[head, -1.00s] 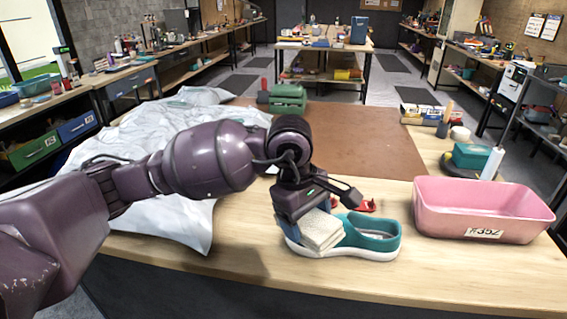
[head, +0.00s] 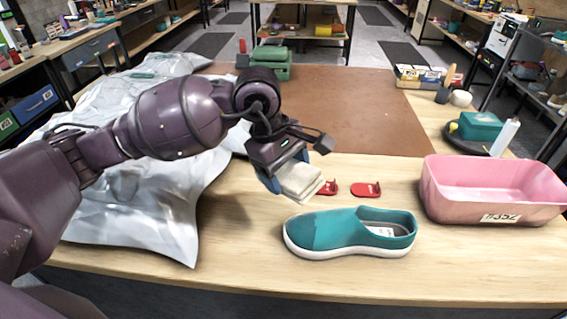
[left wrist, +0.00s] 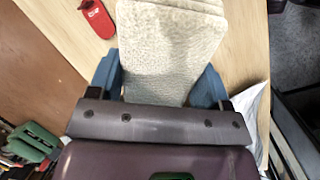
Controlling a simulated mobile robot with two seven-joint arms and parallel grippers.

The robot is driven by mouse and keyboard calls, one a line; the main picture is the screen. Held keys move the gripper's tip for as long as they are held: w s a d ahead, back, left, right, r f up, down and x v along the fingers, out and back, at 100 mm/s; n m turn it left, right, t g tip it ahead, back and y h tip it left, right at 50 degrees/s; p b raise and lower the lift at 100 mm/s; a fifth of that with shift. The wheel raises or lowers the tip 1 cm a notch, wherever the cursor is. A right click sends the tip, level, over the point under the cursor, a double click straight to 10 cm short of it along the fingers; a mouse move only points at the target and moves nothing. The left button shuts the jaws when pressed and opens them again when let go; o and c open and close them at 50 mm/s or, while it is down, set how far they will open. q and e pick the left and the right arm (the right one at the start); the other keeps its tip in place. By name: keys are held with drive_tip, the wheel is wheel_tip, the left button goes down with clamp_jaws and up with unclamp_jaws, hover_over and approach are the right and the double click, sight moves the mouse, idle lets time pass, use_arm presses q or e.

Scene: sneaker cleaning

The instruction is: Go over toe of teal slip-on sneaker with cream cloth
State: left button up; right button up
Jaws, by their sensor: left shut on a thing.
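The teal slip-on sneaker (head: 350,232) with a white sole lies on the table, its toe to the left and its opening to the right. The folded cream cloth (head: 300,180) is in my left gripper (head: 285,180), raised above and behind the toe, apart from the shoe. In the left wrist view, the cloth (left wrist: 172,50) sticks out from between the blue fingers of the left gripper (left wrist: 160,85), and the sneaker is not visible. My right gripper is not in view.
Two red items (head: 367,189) lie behind the sneaker. A pink bin (head: 490,205) stands at the right. A crumpled pale sheet (head: 150,200) covers the left side. A green toolbox (head: 271,65) stands at the back. The wood in front of the shoe is clear.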

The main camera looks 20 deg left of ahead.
use_arm(q)
drive_tip(key=b+x, duration=0.1)
drive_tip(key=x, duration=0.1)
drive_tip(key=shift+d+f, duration=0.15)
drive_tip(key=shift+f, duration=0.15)
drive_tip(key=shift+d+f, duration=0.1)
drive_tip(key=shift+f, duration=0.3)
drive_tip(key=shift+b+x, duration=0.5)
drive_tip(key=shift+x, duration=0.65)
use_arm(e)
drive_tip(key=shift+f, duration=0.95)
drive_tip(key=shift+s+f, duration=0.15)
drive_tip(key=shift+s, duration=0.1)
use_arm(q)
drive_tip(key=shift+b+x, duration=0.6)
drive_tip(key=shift+x, duration=0.3)
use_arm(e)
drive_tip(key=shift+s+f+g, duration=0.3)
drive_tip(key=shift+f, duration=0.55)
use_arm(q)
drive_tip(key=shift+r, duration=0.1)
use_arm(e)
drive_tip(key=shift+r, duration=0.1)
